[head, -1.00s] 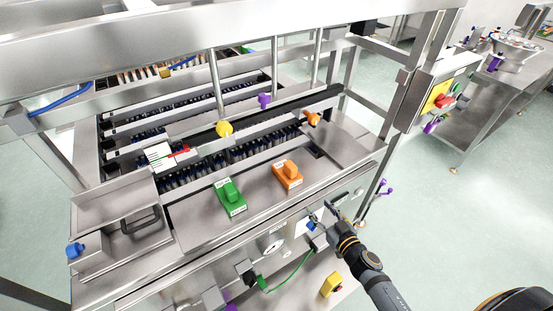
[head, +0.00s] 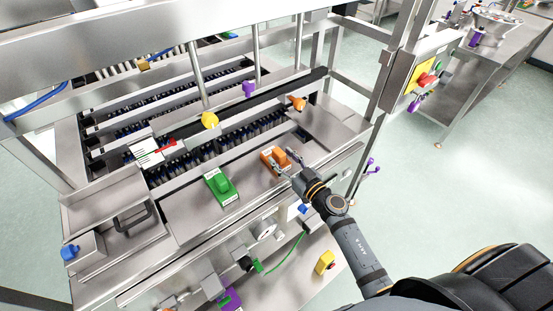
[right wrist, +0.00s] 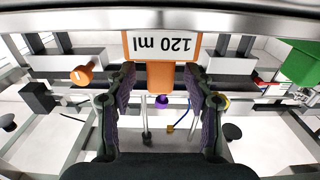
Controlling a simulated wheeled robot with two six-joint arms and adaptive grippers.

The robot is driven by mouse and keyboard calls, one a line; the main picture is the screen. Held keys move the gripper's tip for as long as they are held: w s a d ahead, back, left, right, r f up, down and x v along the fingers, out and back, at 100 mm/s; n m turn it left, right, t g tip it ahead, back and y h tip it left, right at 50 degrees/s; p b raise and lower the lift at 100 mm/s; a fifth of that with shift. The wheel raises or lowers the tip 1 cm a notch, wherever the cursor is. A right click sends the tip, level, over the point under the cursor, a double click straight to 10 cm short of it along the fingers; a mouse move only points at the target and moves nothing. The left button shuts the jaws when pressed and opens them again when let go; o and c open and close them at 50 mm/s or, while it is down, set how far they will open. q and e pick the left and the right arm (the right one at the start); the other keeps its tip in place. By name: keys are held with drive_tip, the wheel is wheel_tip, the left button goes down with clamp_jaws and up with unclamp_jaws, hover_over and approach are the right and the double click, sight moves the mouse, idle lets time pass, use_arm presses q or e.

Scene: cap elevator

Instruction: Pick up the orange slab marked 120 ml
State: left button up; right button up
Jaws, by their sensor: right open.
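The orange slab (head: 269,156) lies on the steel deck of the machine, right of the green slab (head: 220,187). In the right wrist view the orange slab (right wrist: 160,75) shows its white label "120 ml", upside down, and its raised handle lies ahead, between the fingers as seen. My right gripper (head: 286,163) is open beside the orange slab, its fingers at the slab's right and near side. In the right wrist view the open gripper (right wrist: 160,105) holds nothing. I cannot tell whether the fingers touch the slab. My left gripper is not in view.
The green slab also shows in the right wrist view (right wrist: 302,62). A yellow knob (head: 209,120), a purple knob (head: 249,88) and an orange knob (head: 298,103) stand behind the deck. A steel bin with a handle (head: 133,219) is at the left. The deck around the slabs is bare.

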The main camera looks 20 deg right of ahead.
sight(276, 153)
drive_tip(key=x, duration=0.4)
drive_tip(key=shift+f, duration=0.15)
drive_tip(key=shift+s+d, duration=0.1)
drive_tip(key=shift+s, duration=0.15)
drive_tip(key=c, duration=0.4)
drive_tip(key=shift+w, duration=0.1)
clamp_jaws()
